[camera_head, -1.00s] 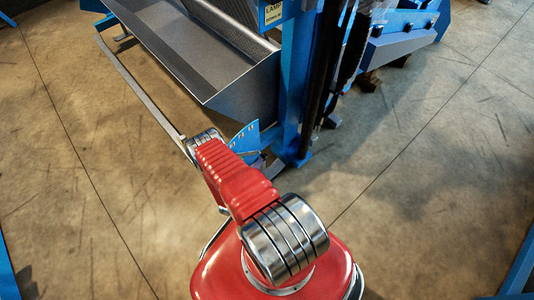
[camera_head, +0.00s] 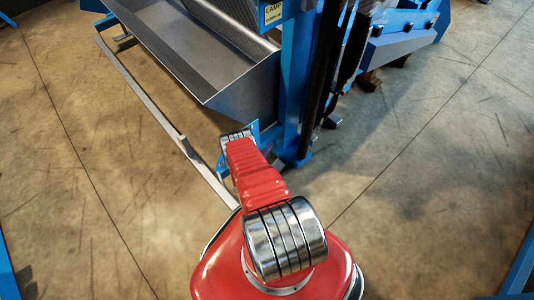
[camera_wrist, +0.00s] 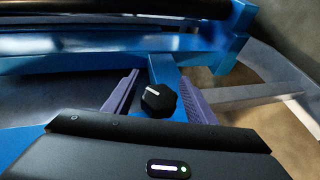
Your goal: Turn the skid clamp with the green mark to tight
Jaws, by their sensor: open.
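A black faceted knob (camera_wrist: 158,101) with a white pointer line shows in the wrist view, in front of a blue post. I see no green mark on it. My gripper (camera_wrist: 160,78) is open, with one purple-grey finger to the left of the knob and one to the right. Gaps show on both sides, and I cannot tell how deep the knob sits between the fingers. In the head view my red arm hides the gripper and the knob.
A blue frame post (camera_head: 294,90) stands just beyond my arm in the head view. A grey metal trough (camera_head: 240,88) lies to its left, and a thin grey rail (camera_head: 145,100) runs along the trough. Blue beams (camera_wrist: 90,62) cross behind the knob. The floor is open at both sides.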

